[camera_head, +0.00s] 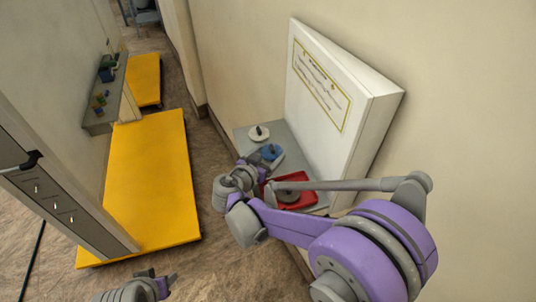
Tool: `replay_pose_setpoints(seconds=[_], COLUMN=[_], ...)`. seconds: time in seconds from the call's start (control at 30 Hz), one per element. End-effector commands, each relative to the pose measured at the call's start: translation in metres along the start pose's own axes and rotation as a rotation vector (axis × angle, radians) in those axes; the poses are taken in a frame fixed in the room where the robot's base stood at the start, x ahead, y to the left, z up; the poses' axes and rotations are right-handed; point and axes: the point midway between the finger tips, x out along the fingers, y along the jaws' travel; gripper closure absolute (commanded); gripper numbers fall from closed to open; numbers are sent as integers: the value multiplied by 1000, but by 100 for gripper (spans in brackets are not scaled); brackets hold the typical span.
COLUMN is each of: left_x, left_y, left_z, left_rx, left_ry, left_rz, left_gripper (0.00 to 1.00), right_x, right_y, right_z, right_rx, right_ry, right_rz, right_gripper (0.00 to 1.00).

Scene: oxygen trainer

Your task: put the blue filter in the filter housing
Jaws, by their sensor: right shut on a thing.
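The blue filter (271,152) is a small round blue disc with a dark knob on top, at the grey shelf below the white panel. My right gripper (260,159) is at its near left side and shut on it; the fingertips are small and partly hidden by the wrist. I cannot tell whether the filter touches the shelf. A red tray (308,186) with a dark round piece (288,195) lies closer to me, partly behind my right arm. I cannot tell for certain which part is the filter housing. My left gripper (162,281) is low in the picture, away from these things.
A white disc with a dark knob (259,132) sits at the shelf's far end. The white panel (369,94) with a yellow-framed notice rises behind the grey shelf (283,131). A yellow platform (150,185) and a wall shelf (99,124) with small items are at left.

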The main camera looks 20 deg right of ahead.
Motion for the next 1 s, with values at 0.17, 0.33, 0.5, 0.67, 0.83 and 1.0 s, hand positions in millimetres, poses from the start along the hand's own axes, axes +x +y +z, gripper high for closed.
replay_pose_setpoints(seconds=[0.17,0.33,0.5,0.67,0.83,1.0], left_x=[0,2,1,-1,0,1], left_y=[0,0,0,0,0,0], left_z=[0,2,1,-1,0,2], left_rx=[0,0,0,0,0,0], left_ry=[0,-1,-1,1,0,-1], left_rz=[0,0,0,0,0,0], left_gripper=[50,50,50,50,50,50], right_x=[0,1,1,-2,-29,-67], right_y=[0,0,0,-1,-2,-1], right_z=[1,2,2,-3,-1,-1], right_rx=[0,0,0,0,-2,-2], right_ry=[0,0,0,1,0,0], right_rz=[0,0,0,-1,-6,-6], right_gripper=[69,0,0,0,0,0])
